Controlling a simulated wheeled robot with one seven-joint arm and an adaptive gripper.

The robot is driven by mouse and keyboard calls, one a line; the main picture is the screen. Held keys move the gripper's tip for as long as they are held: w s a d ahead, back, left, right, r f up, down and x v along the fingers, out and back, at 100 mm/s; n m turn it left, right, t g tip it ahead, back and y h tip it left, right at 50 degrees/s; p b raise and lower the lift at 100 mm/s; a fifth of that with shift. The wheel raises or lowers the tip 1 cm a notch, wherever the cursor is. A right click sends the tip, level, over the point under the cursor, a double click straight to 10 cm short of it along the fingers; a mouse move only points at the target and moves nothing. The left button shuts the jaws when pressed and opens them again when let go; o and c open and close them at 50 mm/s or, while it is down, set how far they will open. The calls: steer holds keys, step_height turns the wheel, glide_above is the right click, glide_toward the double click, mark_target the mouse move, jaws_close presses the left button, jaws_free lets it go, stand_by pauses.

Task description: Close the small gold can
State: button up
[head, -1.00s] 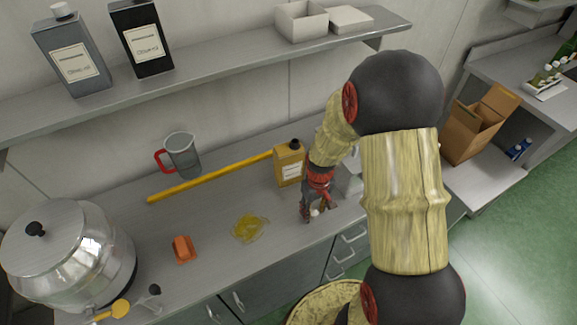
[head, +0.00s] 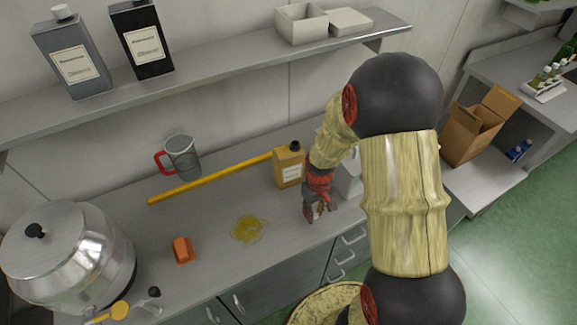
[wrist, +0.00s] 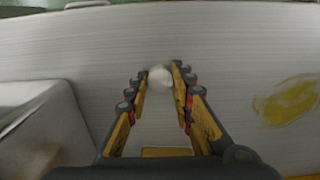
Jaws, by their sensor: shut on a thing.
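The small gold can (head: 288,170) stands upright on the steel counter, against the right end of a yellow bar. A dark neck or stopper shows on its top; I cannot tell which. My gripper (head: 318,214) is low over the counter, to the right of and in front of the can. In the wrist view my gripper (wrist: 159,75) is shut on a small round white piece (wrist: 160,78), which looks like a cap, between the fingertips. Its underside is hidden.
A pale box-like container (head: 348,182) stands right of my gripper, partly hidden by my arm. A yellow oily puddle (head: 249,229), an orange piece (head: 182,250), the yellow bar (head: 205,181) and a red-handled jug (head: 183,157) are to the left. A shelf (head: 220,72) runs above.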

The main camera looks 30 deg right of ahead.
steer(key=shift+r, duration=0.1)
steer(key=shift+r+p, duration=2.2)
steer(key=shift+r, duration=0.7)
steer(key=shift+r, duration=0.1)
step_height(320, 180, up, 6)
steer(key=p, duration=0.4)
